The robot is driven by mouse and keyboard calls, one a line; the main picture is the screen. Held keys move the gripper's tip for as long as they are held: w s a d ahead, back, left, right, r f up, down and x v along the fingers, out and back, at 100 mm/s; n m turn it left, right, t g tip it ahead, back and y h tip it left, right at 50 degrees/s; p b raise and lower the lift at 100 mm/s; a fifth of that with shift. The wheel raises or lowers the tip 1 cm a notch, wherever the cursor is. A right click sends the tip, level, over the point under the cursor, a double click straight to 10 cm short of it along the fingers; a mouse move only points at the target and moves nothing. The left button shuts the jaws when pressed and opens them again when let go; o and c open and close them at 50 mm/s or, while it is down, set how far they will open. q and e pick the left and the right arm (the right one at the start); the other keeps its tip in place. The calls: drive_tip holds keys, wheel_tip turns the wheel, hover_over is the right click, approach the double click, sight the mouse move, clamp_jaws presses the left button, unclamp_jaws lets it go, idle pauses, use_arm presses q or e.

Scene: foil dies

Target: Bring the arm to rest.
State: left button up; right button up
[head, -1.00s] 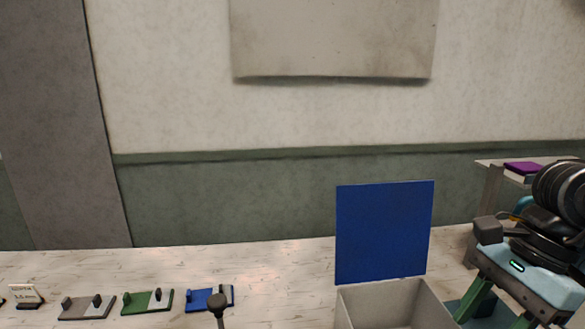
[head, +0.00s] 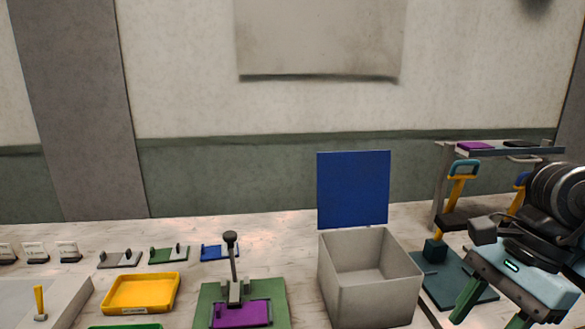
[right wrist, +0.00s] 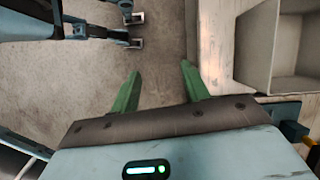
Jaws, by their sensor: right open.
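My right gripper (head: 490,318) is at the right edge of the head view, its green fingers pointing down and partly cut off by the frame. In the right wrist view its two green fingers (right wrist: 160,70) are spread apart, with nothing between them and plain floor beyond. The fingers are beside the table edge, not over the table top. My left gripper is not seen in the head view.
A grey open box (head: 370,298) with a blue panel (head: 353,190) behind it stands left of my right arm. A lever press (head: 233,265) on a green base, a yellow tray (head: 142,293) and small dies (head: 168,255) fill the left. A rack (head: 438,190) stands behind.

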drive_tip(key=s+a+f+m+g+y, duration=0.2)
drive_tip(key=a+m+y, duration=0.8)
drive_tip(key=a+y, duration=0.55)
drive_tip(key=w+d+f+m+t+h, duration=0.1)
drive_tip(key=d+f+m+t+h, duration=0.25)
drive_tip(key=f+m+t, duration=0.65)
drive_tip(key=d+f+m+t+h+p, duration=0.15)
drive_tip(key=f+m+t+h, duration=0.3)
drive_tip(key=m, duration=0.95)
drive_tip(key=w+d+f+m+t+h, duration=0.1)
drive_tip(key=d+f+m+t+h, duration=0.2)
drive_tip(key=f+m+t+h, duration=0.45)
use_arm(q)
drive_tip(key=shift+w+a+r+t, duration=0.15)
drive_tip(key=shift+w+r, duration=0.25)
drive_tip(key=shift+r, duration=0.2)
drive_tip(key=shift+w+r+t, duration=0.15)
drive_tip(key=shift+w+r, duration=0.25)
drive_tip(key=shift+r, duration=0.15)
use_arm(e)
drive_tip(key=s+d+f+m+g+h, duration=0.1)
drive_tip(key=s+f+m+g+h, duration=0.1)
drive_tip(key=s+f+m+g, duration=0.8)
drive_tip(key=s+f+m, duration=0.2)
drive_tip(key=s+f, duration=0.6)
drive_tip(key=f, duration=0.1)
drive_tip(key=shift+s+d+f+m, duration=0.35)
drive_tip(key=shift+s+d+f, duration=0.05)
